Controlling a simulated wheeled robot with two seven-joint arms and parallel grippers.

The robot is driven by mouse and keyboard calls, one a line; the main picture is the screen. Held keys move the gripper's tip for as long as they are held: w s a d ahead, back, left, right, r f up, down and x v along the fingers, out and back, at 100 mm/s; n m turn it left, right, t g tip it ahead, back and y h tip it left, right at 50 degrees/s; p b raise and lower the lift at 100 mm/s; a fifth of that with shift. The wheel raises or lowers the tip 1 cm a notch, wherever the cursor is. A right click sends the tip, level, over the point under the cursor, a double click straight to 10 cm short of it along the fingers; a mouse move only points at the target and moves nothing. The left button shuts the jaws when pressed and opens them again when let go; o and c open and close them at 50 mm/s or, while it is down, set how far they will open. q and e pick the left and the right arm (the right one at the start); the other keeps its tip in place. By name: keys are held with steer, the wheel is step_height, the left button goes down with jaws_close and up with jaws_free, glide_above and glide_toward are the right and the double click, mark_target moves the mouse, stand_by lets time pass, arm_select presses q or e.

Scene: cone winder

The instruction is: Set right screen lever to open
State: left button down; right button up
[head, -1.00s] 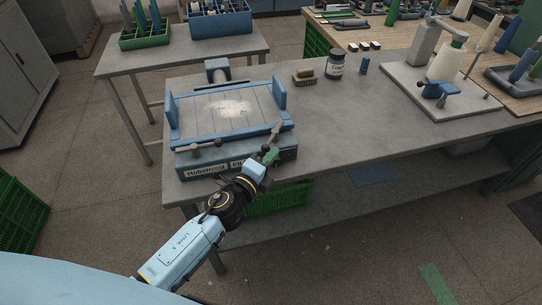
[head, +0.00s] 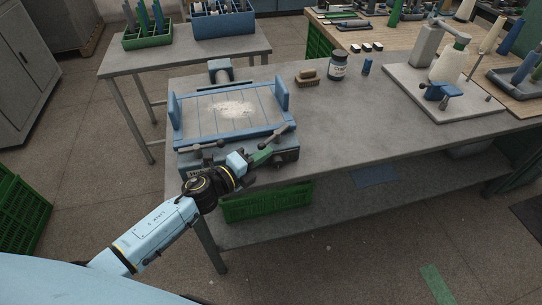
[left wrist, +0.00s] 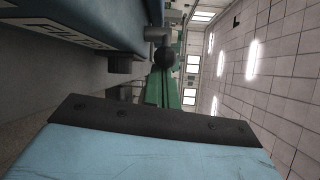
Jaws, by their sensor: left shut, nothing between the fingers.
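The blue-framed screen unit (head: 235,132) stands on the grey bench, with pale powder on its flat top. The right screen lever (head: 277,137) is at its front right corner and slants up to the right. A second lever (head: 207,147) is at the front left and lies nearly level. My left gripper (head: 270,153) has green fingers, shut and empty, just in front of and below the right lever. In the left wrist view, the green fingers (left wrist: 163,88) point toward a dark round knob (left wrist: 165,57), close to it; I cannot tell if they touch. My right gripper is not in view.
A brush (head: 307,77), a dark jar (head: 338,65) and a small blue cylinder (head: 367,66) stand behind on the bench. A winder on a pale plate (head: 455,100) is at the right. The bench surface (head: 345,115) right of the screen unit is clear.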

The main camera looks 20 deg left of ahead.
arm_select(q)
steer(key=shift+w+a, duration=0.15)
steer(key=shift+a, duration=0.75)
